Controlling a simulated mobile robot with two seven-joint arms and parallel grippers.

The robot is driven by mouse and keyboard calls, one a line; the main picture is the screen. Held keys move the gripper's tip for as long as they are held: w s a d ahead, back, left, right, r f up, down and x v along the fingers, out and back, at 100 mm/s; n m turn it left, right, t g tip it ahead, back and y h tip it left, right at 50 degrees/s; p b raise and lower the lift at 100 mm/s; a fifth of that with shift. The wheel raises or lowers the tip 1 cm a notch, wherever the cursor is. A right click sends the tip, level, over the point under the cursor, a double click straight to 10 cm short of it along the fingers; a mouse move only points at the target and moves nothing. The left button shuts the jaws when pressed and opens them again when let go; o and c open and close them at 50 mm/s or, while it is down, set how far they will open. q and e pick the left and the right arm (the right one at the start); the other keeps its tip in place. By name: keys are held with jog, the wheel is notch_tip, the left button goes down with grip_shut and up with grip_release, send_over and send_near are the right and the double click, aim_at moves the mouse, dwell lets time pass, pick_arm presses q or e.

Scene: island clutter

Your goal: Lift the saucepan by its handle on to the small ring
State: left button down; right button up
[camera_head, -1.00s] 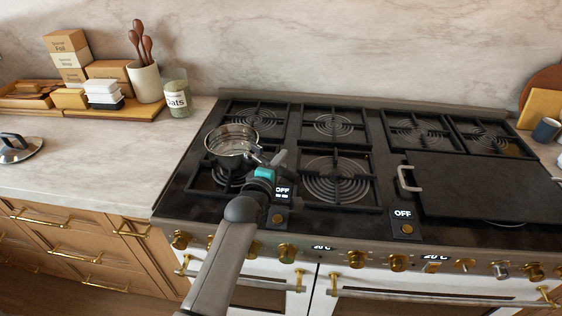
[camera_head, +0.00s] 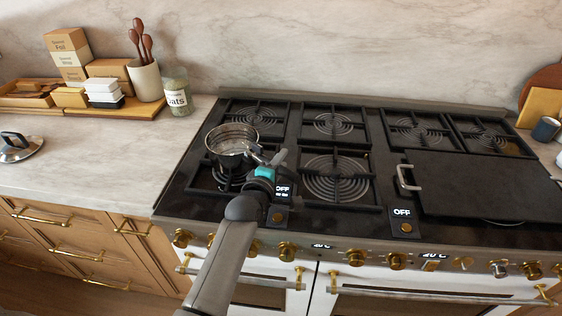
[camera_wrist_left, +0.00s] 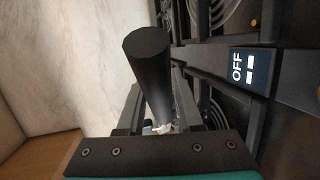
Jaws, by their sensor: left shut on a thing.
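The steel saucepan (camera_head: 231,138) is over the left end of the hob, between the back-left ring (camera_head: 257,115) and the front-left ring (camera_head: 226,180), which it partly hides. It looks roughly level; I cannot tell whether its base touches the grate. My left gripper (camera_head: 268,162) is shut on its handle, at the pan's lower right. In the left wrist view the dark round handle (camera_wrist_left: 150,75) stands between the fingers (camera_wrist_left: 160,120). The front-middle ring (camera_head: 335,178) looks larger than the back-middle ring (camera_head: 332,123); both are bare. My right gripper is not in view.
A black griddle plate (camera_head: 490,188) with a pale handle covers the front right of the hob. A lid (camera_head: 18,148) lies on the left counter. A jar (camera_head: 176,92), utensil pot (camera_head: 145,82) and boxes stand behind. The near left counter is clear.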

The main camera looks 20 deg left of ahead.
pick_arm(q)
jog(key=shift+f+b, duration=0.5)
jog(key=shift+f, duration=0.2)
dwell(1.0)
jog(key=c, duration=0.5)
grip_release()
jog(key=shift+s+f, duration=0.1)
jog(key=shift+f, duration=0.15)
jog(key=shift+s+r, duration=0.2)
jog(key=shift+s, duration=0.3)
jog(key=p+v, duration=0.2)
jog(key=v, duration=1.2)
jog(key=shift+r, duration=0.2)
